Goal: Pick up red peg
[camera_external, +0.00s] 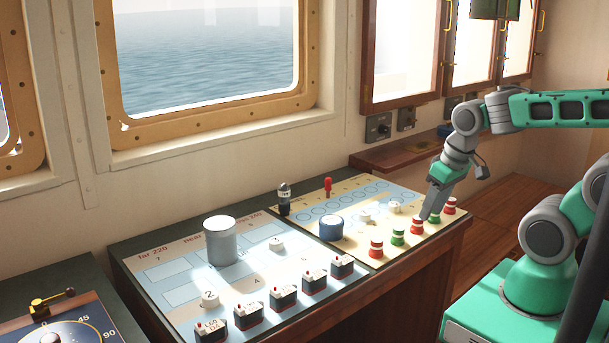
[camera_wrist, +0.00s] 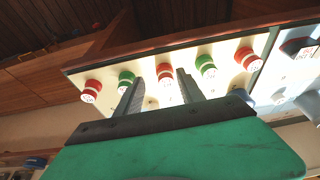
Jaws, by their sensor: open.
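Several short pegs with pale bands stand in a row along the near right edge of the cream panel, red and green by turns. The red ones are a front red peg (camera_external: 376,248), a middle red peg (camera_external: 417,226) and a far red peg (camera_external: 449,205). My gripper (camera_external: 426,213) is open, pointing down at the row beside the middle red peg. In the wrist view, the middle red peg (camera_wrist: 165,73) appears between the fingertips of my gripper (camera_wrist: 160,78). I cannot tell whether the fingers touch it.
Green pegs (camera_external: 398,236) (camera_external: 434,216) stand close on both sides of the middle red peg. A blue cylinder (camera_external: 331,228), a small red upright piece (camera_external: 327,187) and a dark bottle-like piece (camera_external: 284,198) stand farther left. A grey cylinder (camera_external: 220,240) stands on the left panel.

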